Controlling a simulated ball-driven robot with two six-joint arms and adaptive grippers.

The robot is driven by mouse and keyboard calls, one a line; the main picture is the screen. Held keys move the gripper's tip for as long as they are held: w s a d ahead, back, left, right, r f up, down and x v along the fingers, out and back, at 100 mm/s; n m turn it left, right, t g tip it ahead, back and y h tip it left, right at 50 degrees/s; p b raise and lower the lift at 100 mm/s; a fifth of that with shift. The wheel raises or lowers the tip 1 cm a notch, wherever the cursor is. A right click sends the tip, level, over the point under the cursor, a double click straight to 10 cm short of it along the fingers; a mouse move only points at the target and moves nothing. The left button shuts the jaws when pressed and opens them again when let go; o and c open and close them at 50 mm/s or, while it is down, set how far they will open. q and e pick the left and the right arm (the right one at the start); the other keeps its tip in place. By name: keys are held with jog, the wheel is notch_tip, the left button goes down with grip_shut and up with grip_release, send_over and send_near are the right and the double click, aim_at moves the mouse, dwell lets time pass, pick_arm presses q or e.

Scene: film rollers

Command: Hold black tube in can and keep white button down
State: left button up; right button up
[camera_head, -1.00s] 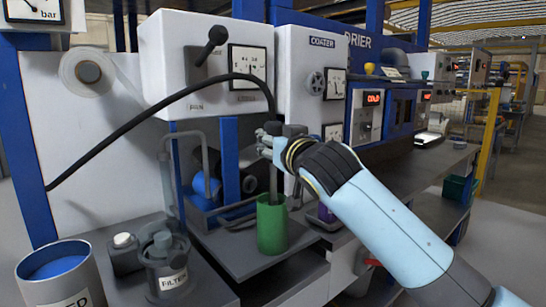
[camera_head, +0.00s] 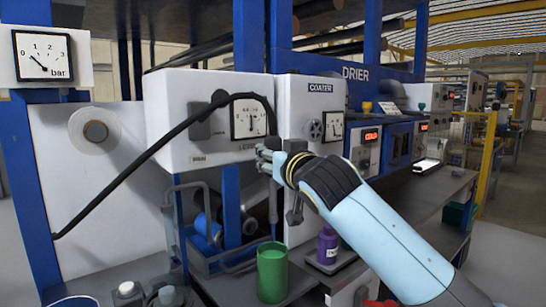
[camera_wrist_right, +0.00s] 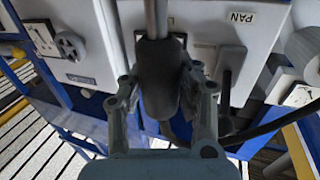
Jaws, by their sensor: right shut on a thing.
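My right gripper (camera_head: 270,163) is shut on the black tube (camera_head: 150,160), near its hanging end. In the wrist view its fingers (camera_wrist_right: 160,105) stand on both sides of the tube's thick black grip (camera_wrist_right: 158,75). The tube arches from the left post over to my gripper. Its lower end hangs above the open green can (camera_head: 272,277), apart from the rim. The white button (camera_head: 126,288) sits on a dark box at the lower left. Nothing of mine touches it, and whether it is down cannot be told. My left gripper is not in view.
The filter pot (camera_head: 167,296) stands right of the button, cut by the lower edge. A purple bottle (camera_head: 328,245) stands right of the can. The white machine housing (camera_head: 200,145) and the coater (camera_head: 297,110) stand close behind my gripper.

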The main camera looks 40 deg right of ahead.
notch_tip(320, 180, up, 6)
jog(key=p, duration=0.5)
send_over(274, 203)
jog(key=shift+w+d+r, duration=0.1)
jog(key=shift+w+d, duration=0.05)
jog(key=shift+w, duration=0.3)
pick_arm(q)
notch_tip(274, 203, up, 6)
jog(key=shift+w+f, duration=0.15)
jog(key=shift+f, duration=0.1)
pick_arm(e)
notch_tip(274, 203, down, 9)
jog(key=shift+r+b, duration=0.2)
jog(key=shift+b, duration=0.85)
notch_tip(274, 203, down, 8)
jog(key=b, duration=0.7)
jog(key=shift+r, duration=0.1)
pick_arm(q)
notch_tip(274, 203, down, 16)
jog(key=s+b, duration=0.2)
jog(key=b, duration=0.5)
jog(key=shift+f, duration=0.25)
pick_arm(e)
notch_tip(274, 203, down, 8)
grip_shut()
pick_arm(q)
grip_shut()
